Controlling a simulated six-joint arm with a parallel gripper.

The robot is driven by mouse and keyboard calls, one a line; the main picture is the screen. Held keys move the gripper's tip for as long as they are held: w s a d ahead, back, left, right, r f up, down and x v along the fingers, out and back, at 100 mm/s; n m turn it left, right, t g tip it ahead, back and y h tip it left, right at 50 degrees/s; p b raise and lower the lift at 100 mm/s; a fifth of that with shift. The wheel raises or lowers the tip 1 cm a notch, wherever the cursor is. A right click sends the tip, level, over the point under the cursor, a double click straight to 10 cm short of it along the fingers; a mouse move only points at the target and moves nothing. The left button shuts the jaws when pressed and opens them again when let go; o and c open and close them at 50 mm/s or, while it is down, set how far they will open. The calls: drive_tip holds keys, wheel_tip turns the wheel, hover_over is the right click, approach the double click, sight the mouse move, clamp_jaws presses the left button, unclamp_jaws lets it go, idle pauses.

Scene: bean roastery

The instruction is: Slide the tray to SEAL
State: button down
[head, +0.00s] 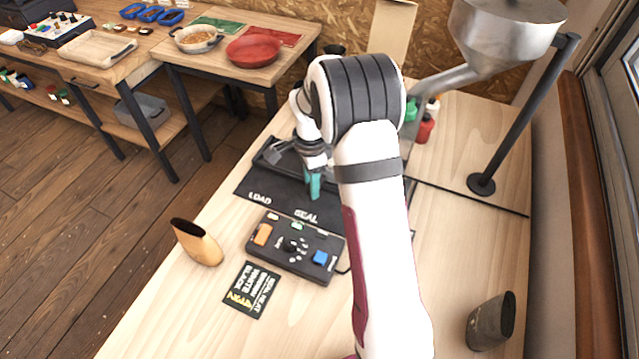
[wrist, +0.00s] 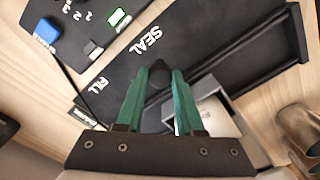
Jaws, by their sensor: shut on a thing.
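My gripper (wrist: 158,78) has teal fingers closed on a dark knob (wrist: 159,72), which I take to be the tray's handle. The tray (wrist: 207,88) shows in part as a grey frame behind the right finger, with a pale item inside. The black track (wrist: 110,72) carries the white words SEAL (wrist: 140,42) and FILL (wrist: 98,85). The knob is beside SEAL in the wrist view. In the head view my gripper (head: 314,186) is low over the track, just behind SEAL (head: 306,216) and right of LOAD (head: 260,199). My arm hides the FILL end there.
A control box (head: 296,246) with orange and blue buttons stands in front of the track. A black card (head: 251,289), a tan pouch (head: 197,242) and a dark cup (head: 490,321) are nearer the front. A metal hopper (head: 502,35) on a post stands at the back right.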

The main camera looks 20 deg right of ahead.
drive_tip(key=c, duration=0.5)
unclamp_jaws()
wheel_tip(320, 180, up, 16)
drive_tip(key=shift+f, duration=0.1)
drive_tip(key=s+a+r+n, duration=0.2)
drive_tip(key=s+a+n, duration=0.1)
drive_tip(key=s, duration=0.4)
drive_tip(key=s+a+r+n, duration=0.2)
drive_tip(key=s+a+n, duration=0.1)
drive_tip(key=s, duration=0.3)
drive_tip(key=s+a+f+n, duration=0.1)
drive_tip(key=s+n, duration=0.1)
drive_tip(key=s, duration=0.4)
drive_tip(key=s+a+f+n+y, duration=0.1)
drive_tip(key=s+f+n, duration=0.1)
drive_tip(key=s, duration=0.3)
drive_tip(key=s+a+f+n, duration=0.1)
drive_tip(key=s+a+n, duration=0.1)
drive_tip(key=s, duration=0.4)
drive_tip(key=shift+s+a+f+y, duration=0.1)
drive_tip(key=shift+s+f+y, duration=0.15)
drive_tip(key=shift+s+y, duration=0.15)
